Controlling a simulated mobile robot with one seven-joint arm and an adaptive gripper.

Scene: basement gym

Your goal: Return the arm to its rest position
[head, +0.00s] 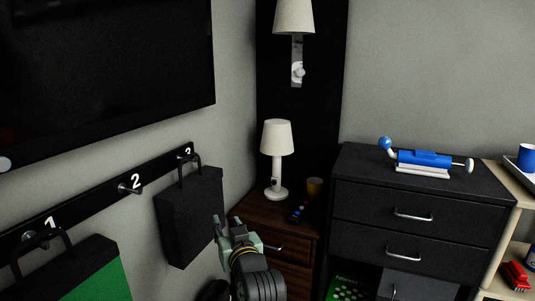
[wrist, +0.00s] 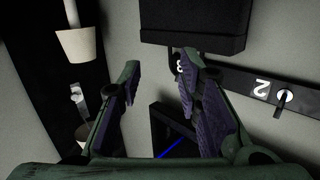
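My gripper (head: 229,224) is raised in the lower middle of the head view, just right of a black bag (head: 188,216) that hangs from the hook marked 3. In the wrist view, which looks upside down, its two fingers (wrist: 160,95) stand wide apart. Nothing is between them but the background. My forearm is mostly below the head view's edge.
The hook rail (head: 97,204) on the left wall has an empty hook 2 and a green-and-black bag (head: 92,276) at hook 1. Behind my gripper stand a brown nightstand (head: 285,222) with a lamp (head: 277,158), and a black dresser (head: 415,228). A screen (head: 110,70) hangs above the rail.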

